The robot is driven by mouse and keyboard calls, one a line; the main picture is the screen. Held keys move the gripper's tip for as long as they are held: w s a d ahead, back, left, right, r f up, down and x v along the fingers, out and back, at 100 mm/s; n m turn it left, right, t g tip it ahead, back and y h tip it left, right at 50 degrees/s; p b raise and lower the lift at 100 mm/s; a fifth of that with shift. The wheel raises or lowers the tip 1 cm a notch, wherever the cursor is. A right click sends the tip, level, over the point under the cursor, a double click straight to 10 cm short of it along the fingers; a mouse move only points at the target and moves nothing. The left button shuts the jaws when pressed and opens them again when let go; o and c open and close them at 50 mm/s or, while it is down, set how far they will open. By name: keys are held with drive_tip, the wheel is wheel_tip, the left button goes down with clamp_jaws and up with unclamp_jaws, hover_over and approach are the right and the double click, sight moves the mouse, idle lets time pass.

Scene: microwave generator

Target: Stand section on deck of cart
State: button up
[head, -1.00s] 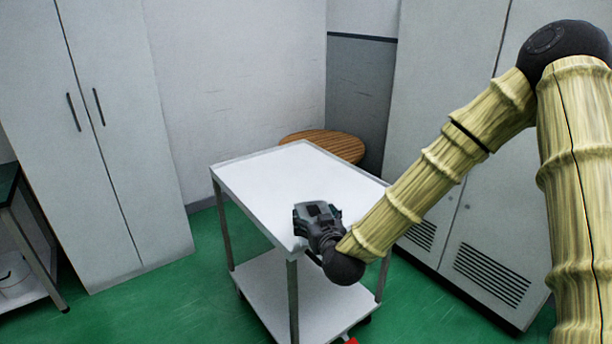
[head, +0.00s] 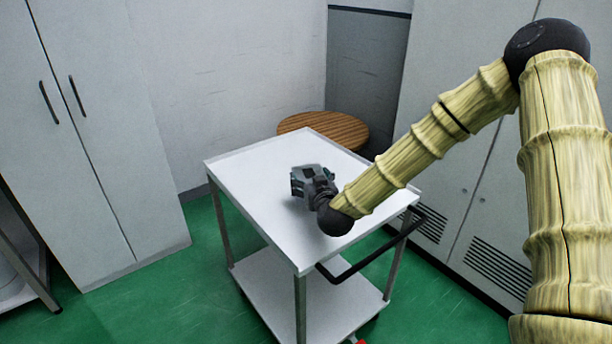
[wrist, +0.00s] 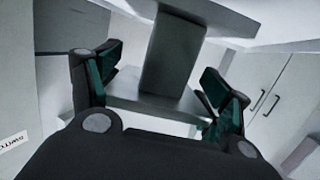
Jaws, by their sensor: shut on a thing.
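The section is a grey I-shaped piece (wrist: 172,58) with a wide flange at each end of a narrower web. It fills the middle of the wrist view. My gripper (wrist: 163,75) has a dark green-padded finger on each side of the web and is shut on it. In the head view my gripper (head: 300,182) is over the middle of the cart's white deck (head: 270,200). There the section is mostly hidden by the gripper. I cannot tell whether its lower end touches the deck.
The deck around my gripper is bare, with a low rim. A black handle (head: 372,262) sticks out at the cart's near right side. A round wooden table top (head: 325,128) is behind the cart. Cabinets stand left (head: 100,130) and right (head: 480,150).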

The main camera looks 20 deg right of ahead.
sight(309, 168)
drive_tip(key=w, duration=0.2)
drive_tip(key=w+d, duration=0.1)
drive_tip(key=w, duration=0.1)
drive_tip(key=w+d+p, duration=0.1)
drive_tip(key=w, duration=0.2)
drive_tip(key=shift+f, duration=0.15)
drive_tip(key=shift+w+f, duration=0.15)
drive_tip(key=shift+f, duration=0.1)
drive_tip(key=shift+f+p, duration=0.3)
drive_tip(key=shift+f, duration=1.25)
drive_tip(key=shift+f, duration=0.1)
drive_tip(key=o, duration=2)
drive_tip(key=s, duration=0.3)
drive_tip(key=s+r+b, duration=0.1)
drive_tip(key=s, duration=0.3)
drive_tip(key=s+r, duration=0.1)
drive_tip(key=s, duration=0.2)
drive_tip(key=shift+s+a, duration=0.2)
drive_tip(key=shift+a, duration=0.05)
drive_tip(key=shift+s+r, duration=0.2)
drive_tip(key=shift+s, duration=0.5)
